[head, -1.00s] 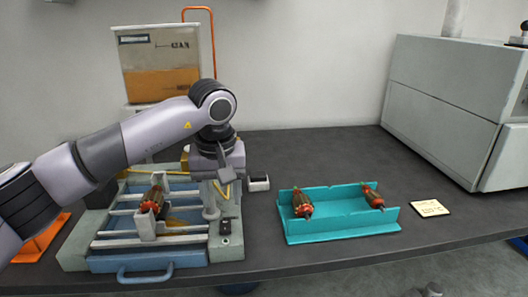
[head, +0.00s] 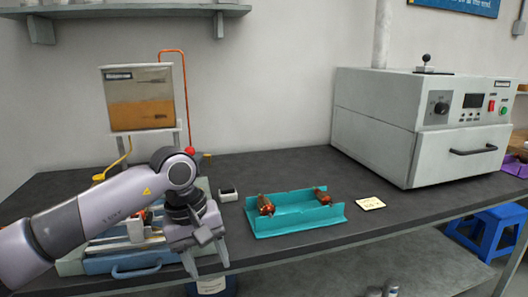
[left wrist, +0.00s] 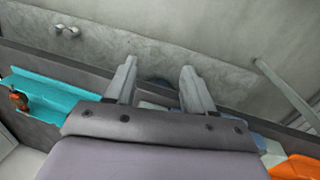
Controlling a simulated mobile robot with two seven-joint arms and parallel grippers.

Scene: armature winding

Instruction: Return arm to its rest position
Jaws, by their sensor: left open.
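My left arm comes in from the left in the head view. Its gripper (head: 205,262) points down over the front edge of the bench, in front of the machine's right side. It is open and empty; in the left wrist view the two fingers (left wrist: 158,75) stand apart with nothing between them. The blue-and-grey winding machine (head: 128,264) is partly hidden behind my arm. An armature (head: 141,217) in it shows only in part. A teal tray (head: 290,225) right of the gripper holds two copper-red armatures, one at left (head: 266,205) and one at right (head: 322,196). My right gripper is not in view.
A large grey oven-like unit (head: 375,140) stands at the back right. A cream note (head: 370,203) lies right of the tray. A tank with amber liquid (head: 142,100) stands behind the machine. The dark bench top (head: 290,172) is clear behind the tray.

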